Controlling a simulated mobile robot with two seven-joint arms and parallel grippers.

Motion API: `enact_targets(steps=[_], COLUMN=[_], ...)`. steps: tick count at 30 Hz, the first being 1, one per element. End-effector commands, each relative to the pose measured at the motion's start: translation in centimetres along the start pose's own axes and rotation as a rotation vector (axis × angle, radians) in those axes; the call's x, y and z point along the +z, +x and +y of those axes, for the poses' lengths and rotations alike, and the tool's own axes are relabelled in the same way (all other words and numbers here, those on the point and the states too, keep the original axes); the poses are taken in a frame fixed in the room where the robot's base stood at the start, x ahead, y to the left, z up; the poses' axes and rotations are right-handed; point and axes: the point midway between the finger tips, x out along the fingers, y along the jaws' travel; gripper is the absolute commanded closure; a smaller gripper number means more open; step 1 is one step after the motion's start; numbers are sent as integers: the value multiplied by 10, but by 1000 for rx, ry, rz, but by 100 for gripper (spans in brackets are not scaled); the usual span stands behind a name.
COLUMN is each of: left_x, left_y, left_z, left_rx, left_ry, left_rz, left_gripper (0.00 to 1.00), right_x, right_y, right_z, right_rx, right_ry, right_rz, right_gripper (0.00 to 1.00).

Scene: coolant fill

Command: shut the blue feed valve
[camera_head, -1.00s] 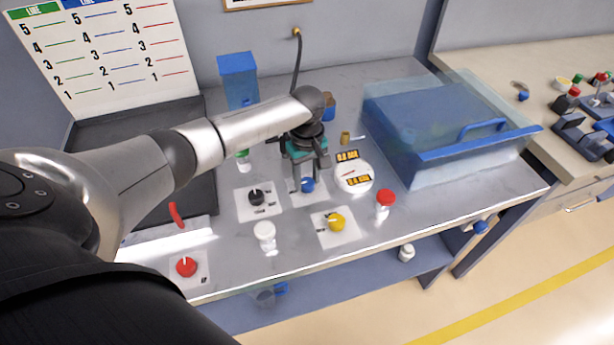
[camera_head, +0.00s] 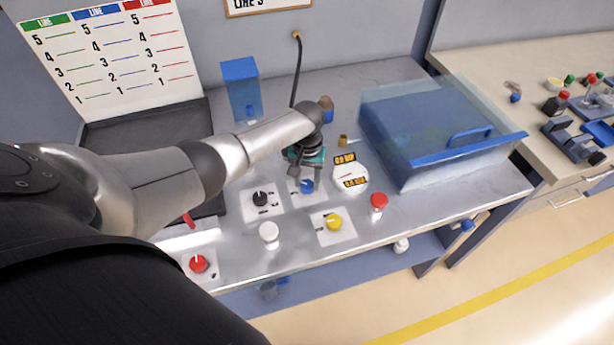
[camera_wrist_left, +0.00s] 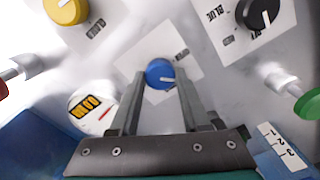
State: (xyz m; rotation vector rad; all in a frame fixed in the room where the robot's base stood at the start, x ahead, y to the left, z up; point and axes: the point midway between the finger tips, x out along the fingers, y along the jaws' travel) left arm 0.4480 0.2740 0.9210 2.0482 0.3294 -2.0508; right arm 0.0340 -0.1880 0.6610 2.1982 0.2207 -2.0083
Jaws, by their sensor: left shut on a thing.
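The blue feed valve knob (camera_head: 307,186) sits on a white plate on the grey bench, in the middle of the head view. It also shows in the left wrist view (camera_wrist_left: 159,73), with a pale mark on its face. My left gripper (camera_head: 303,180) points down at it from above. In the left wrist view its two fingers (camera_wrist_left: 160,80) stand on either side of the blue knob, shut on it. The fingers partly hide the knob's plate, and I cannot read the knob's setting. My right gripper is not in view.
A black knob (camera_head: 260,198) stands left, a yellow knob (camera_head: 333,221) in front, and a round gauge (camera_head: 350,178) right. White (camera_head: 268,231) and red-capped (camera_head: 378,201) posts are near the front edge. A blue lidded box (camera_head: 440,130) fills the right side.

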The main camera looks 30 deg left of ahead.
Motion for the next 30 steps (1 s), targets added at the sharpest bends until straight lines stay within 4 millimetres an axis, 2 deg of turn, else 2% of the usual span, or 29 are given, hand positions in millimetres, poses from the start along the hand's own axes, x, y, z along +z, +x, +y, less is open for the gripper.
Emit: enact_targets(steps=[18, 30], left_x=[0, 0], left_y=[0, 0], left_z=[0, 1], left_rx=[1, 1], left_ry=[554, 747], left_rz=[0, 2], left_gripper=[100, 100], right_x=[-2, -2], right_y=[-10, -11], right_z=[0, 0], right_rx=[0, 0], right_ry=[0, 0], right_rz=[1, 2], right_gripper=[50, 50])
